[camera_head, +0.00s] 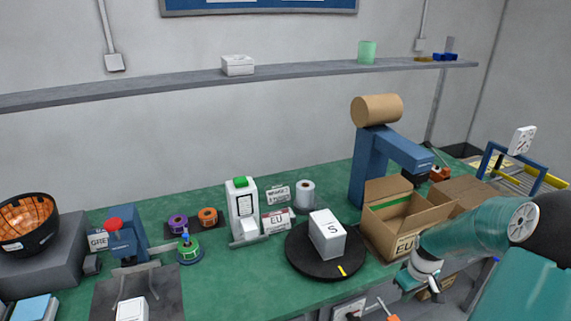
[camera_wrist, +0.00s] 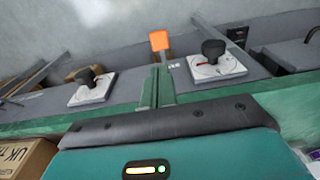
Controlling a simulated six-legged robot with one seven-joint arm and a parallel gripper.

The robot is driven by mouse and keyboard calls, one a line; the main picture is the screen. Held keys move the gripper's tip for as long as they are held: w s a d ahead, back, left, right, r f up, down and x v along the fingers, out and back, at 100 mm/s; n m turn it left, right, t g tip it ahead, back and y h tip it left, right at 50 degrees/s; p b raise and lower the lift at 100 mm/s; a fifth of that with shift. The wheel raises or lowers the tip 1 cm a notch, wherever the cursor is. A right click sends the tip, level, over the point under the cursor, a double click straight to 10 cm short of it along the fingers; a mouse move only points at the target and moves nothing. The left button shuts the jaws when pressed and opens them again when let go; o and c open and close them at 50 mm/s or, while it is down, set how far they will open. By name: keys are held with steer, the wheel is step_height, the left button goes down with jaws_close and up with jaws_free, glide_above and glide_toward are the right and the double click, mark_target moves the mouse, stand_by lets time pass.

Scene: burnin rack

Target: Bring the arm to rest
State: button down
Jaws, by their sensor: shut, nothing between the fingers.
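My arm (camera_head: 470,235) reaches in from the right edge in the head view, teal with a pale joint cap. Its lower end, with my gripper (camera_head: 422,281), hangs by the front right of the bench, just in front of the open cardboard box (camera_head: 385,236). In the wrist view my gripper (camera_wrist: 160,88) points forward from its dark and teal housing. The fingers are together and nothing shows between them. The fingertips are small and hard to make out in the head view.
White plates with black knobs (camera_wrist: 92,93) and an orange handle (camera_wrist: 159,40) lie ahead in the wrist view.

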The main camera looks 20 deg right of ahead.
steer(key=a+r+t+h, duration=0.1)
steer(key=a+r+h, duration=0.1)
steer(key=a+r, duration=1.35)
steer(key=s+a+r+t+y, duration=0.1)
steer(key=s+a+r, duration=0.3)
steer(key=a, duration=0.4)
steer(key=s+a+r+m+t+y, duration=0.1)
steer(key=s+a+r+t, duration=0.1)
steer(key=s+a+r, duration=0.3)
steer(key=a+r, duration=0.1)
steer(key=a, duration=0.2)
steer(key=shift+s+r+t, duration=0.3)
steer(key=shift+r+t, duration=0.05)
steer(key=shift+t, duration=0.05)
steer(key=shift+a, duration=0.1)
